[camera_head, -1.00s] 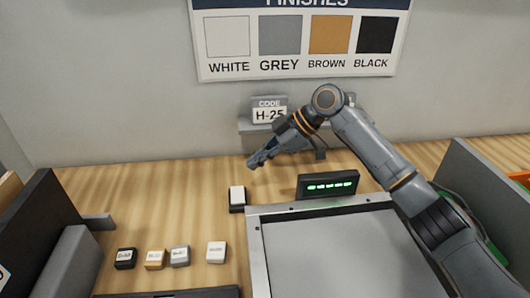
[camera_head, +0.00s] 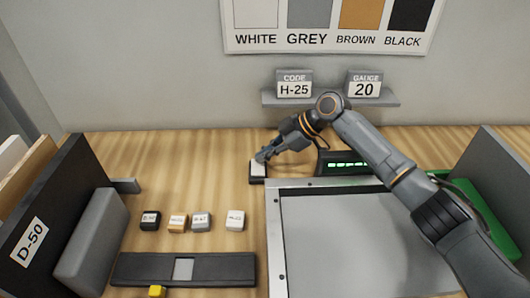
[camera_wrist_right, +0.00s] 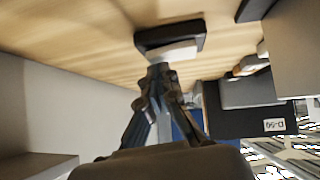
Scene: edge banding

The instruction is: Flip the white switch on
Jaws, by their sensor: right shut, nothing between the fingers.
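The white switch (camera_head: 257,168) sits in a dark base on the wooden table, left of the green-lit display. It also shows in the right wrist view (camera_wrist_right: 172,54), just beyond the fingertips. My right gripper (camera_head: 264,156) is shut and empty, with its fingertips at the upper part of the switch; they also show in the right wrist view (camera_wrist_right: 158,72). The fingertips look very close to or touching the switch; I cannot tell which. They hide part of its right side. My left gripper is not in view.
The display (camera_head: 345,164) stands behind the metal-framed grey panel (camera_head: 350,235). Several small labelled blocks (camera_head: 201,221) lie to the left, behind a dark slider rail (camera_head: 225,268). A shelf with code signs (camera_head: 293,88) is on the wall.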

